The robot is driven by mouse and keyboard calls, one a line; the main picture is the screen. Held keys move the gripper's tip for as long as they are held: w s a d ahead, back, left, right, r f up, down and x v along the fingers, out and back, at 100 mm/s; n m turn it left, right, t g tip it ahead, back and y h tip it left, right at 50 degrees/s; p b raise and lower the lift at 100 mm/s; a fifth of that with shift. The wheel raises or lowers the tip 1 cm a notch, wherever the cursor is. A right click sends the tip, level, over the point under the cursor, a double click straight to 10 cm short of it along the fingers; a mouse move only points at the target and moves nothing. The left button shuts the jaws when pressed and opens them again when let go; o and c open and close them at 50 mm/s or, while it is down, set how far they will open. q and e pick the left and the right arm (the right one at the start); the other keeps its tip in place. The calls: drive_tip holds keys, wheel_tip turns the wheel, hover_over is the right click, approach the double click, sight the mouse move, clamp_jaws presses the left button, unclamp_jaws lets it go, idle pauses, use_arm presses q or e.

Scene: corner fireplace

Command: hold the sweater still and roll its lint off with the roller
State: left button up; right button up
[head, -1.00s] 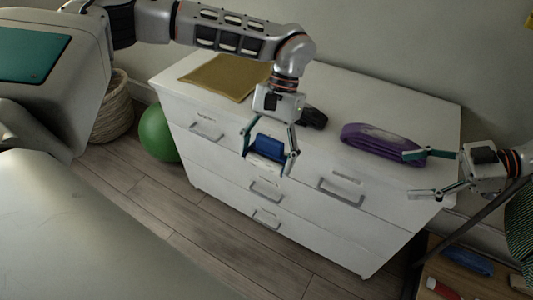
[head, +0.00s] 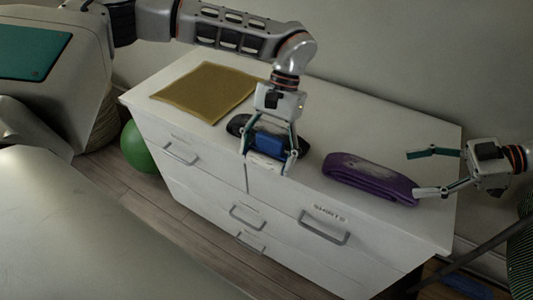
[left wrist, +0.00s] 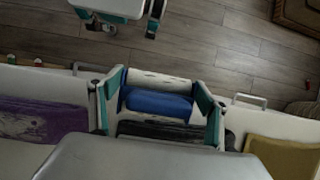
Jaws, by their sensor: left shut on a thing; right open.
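A folded purple sweater (head: 365,183) lies on top of the white dresser, with a pale grey lint patch on it. It also shows at the left of the left wrist view (left wrist: 40,122). My left gripper (head: 268,160) is shut on the lint roller, whose blue part (head: 269,143) and white part (left wrist: 158,80) show between its fingers. It is by the dresser's front edge, left of the sweater and apart from it. My right gripper (head: 413,172) is open and empty at the sweater's right end. Its nearer fingertip overlaps that end in the picture; contact is unclear.
The white dresser (head: 205,153) has several handled drawers. A mustard cloth (head: 207,92) lies at its back left. A black object (head: 239,124) lies on top behind my left gripper. A green ball (head: 139,148) is on the floor left of the dresser.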

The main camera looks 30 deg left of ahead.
sight(381, 175)
drive_tip(key=shift+w, duration=0.15)
drive_tip(key=shift+a+f, duration=0.15)
drive_tip(key=shift+a, duration=0.05)
drive_tip(key=x, duration=0.8)
drive_tip(key=shift+s+a, duration=0.2)
drive_tip(key=shift+a, duration=0.1)
drive_tip(key=shift+s+a+f, duration=0.15)
drive_tip(key=shift+a+f, duration=0.2)
drive_tip(key=shift+c, duration=0.6)
drive_tip(key=shift+f, duration=0.1)
drive_tip(key=c, duration=0.7)
drive_tip(key=o, duration=1.1)
